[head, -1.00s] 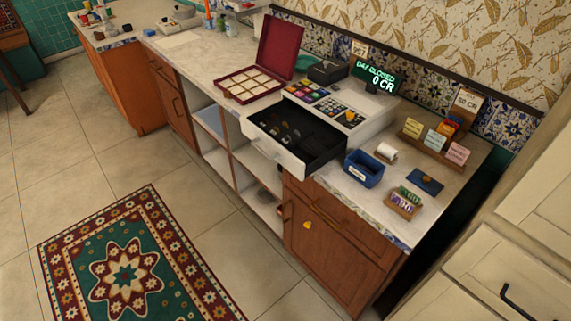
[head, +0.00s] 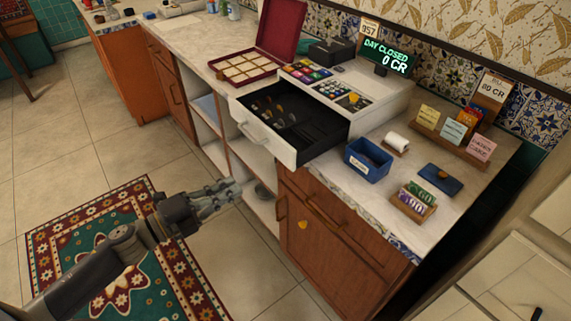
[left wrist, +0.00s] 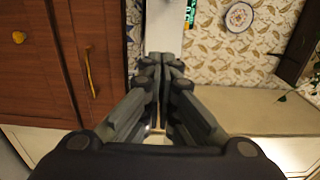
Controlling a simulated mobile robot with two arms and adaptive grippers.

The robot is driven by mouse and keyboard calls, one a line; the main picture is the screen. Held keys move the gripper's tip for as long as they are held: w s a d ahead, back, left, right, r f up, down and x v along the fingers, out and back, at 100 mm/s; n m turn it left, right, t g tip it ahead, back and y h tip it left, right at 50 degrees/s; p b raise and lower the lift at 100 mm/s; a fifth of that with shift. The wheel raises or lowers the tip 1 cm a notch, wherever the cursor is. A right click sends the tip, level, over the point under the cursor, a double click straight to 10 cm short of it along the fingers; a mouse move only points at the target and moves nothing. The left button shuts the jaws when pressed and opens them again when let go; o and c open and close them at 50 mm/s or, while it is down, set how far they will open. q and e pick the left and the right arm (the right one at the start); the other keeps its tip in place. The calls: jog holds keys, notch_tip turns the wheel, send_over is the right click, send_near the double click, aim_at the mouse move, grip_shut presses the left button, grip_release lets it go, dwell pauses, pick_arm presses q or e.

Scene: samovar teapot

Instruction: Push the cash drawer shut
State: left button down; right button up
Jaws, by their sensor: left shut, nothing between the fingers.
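The cash drawer (head: 313,151) is pulled out from the white register (head: 385,106) on the counter. It has a white front with a handle (head: 254,133) and a black inside holding several coins or small items. The display (head: 387,56) behind it reads "DAY CLOSED 0 CR". My left gripper (head: 236,188) is shut and empty. In the head view it is below and in front of the drawer, apart from it. Its closed fingers also show in the left wrist view (left wrist: 162,62). My right gripper does not show.
A blue bin (head: 367,164) stands on the counter right of the drawer. An open red box (head: 245,68) is to its left. Wooden cabinet doors (head: 325,250) and open shelves are below. A card rack (head: 452,132) stands further right. The tiled floor in front is clear apart from a patterned rug (head: 90,222).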

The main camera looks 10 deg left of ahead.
pick_arm(q)
jog(key=p, duration=0.3)
send_near(318, 140)
jog(key=v, duration=0.4)
jog(key=r+v, duration=0.1)
jog(key=v, duration=0.1)
jog(key=shift+s, duration=0.25)
jog(key=shift+x, duration=0.8)
jog(key=shift+f, duration=0.15)
jog(key=b+x, duration=0.2)
jog(key=x, duration=1.3)
jog(key=shift+s+a, duration=0.1)
jog(key=shift+a, duration=0.05)
